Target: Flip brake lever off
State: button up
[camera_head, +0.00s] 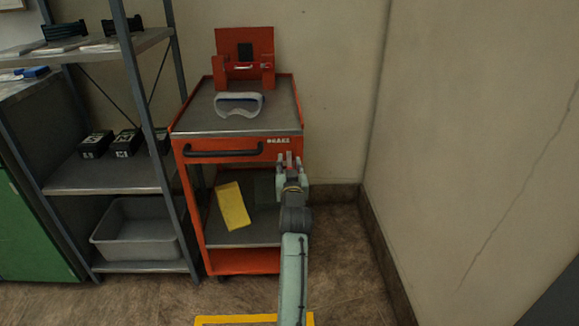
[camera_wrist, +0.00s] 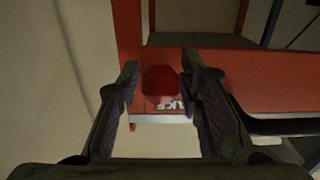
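The orange cart (camera_head: 235,258) stands against the back wall, with a "BRAKE" label (camera_head: 279,141) at the right end of its drawer front. In the wrist view a dark red knob (camera_wrist: 160,82), apparently the brake lever, sits beside the partly covered label (camera_wrist: 166,106). My gripper (camera_head: 290,163) is at the cart's front right corner, just below the label. In the wrist view its fingers (camera_wrist: 160,85) are apart, one on each side of the knob. I cannot tell whether they touch it. The lever is not clearly visible in the head view.
Goggles (camera_head: 239,104) lie on the cart top before a red stand (camera_head: 245,55). A black handle (camera_head: 222,151) crosses the drawer front. A yellow item (camera_head: 232,206) lies on the lower shelf. Grey shelving (camera_head: 115,176) stands left; the wall is close right.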

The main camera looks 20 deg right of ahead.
grip_shut()
dwell(0.3)
dwell(0.5)
